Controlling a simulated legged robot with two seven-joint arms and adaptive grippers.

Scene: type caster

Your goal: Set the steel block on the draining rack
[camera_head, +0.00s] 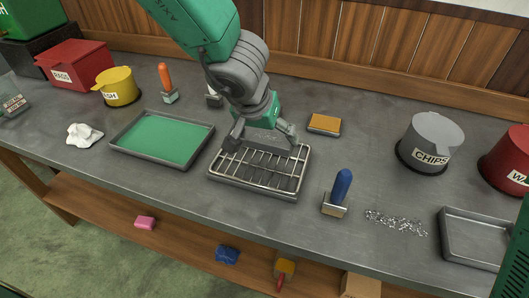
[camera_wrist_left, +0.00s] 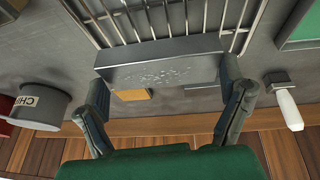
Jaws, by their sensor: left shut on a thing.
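My left gripper (camera_head: 262,138) is over the back part of the draining rack and points down. It is shut on the steel block (camera_wrist_left: 158,66), a long grey bar with pale specks on its face. In the left wrist view the block spans between the two fingers (camera_wrist_left: 164,78). The draining rack (camera_head: 240,180) is a wire grid over a dark tray. Its wires also show in the left wrist view (camera_wrist_left: 165,18), beyond the block. I cannot tell whether the block touches the wires. My right gripper is not in view.
A green-lined tray (camera_head: 160,138) lies left of the rack. An orange sponge (camera_head: 324,124) lies behind it to the right. A blue-handled brush (camera_head: 339,190) stands at right, near metal chips (camera_head: 395,220). A grey CHIPS bin (camera_head: 432,140) and an empty tray (camera_head: 475,235) are farther right.

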